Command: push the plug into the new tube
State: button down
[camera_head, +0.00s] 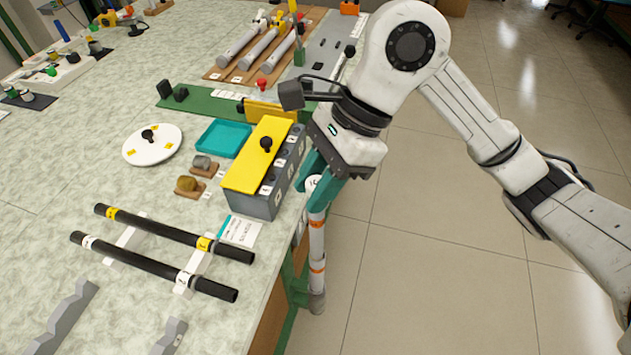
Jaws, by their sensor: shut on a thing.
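The fingers partly hide this piece and the tube's mouth, so I cannot tell how deep the plug sits.
A grey block with a yellow top (258,155) stands close to the left of my gripper. Two black rods (150,267) lie on white supports at the front. A teal tray (223,139) and white disc (153,145) are farther left. Open floor (440,270) lies to the right.

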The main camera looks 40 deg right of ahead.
jog(key=shift+f+b, duration=1.2)
jog(key=shift+b, duration=0.4)
jog(key=c, duration=0.8)
grip_release()
jog(key=shift+o, duration=0.2)
jog(key=v, duration=1)
jog(key=shift+d+r, duration=0.2)
jog(key=shift+r, duration=0.15)
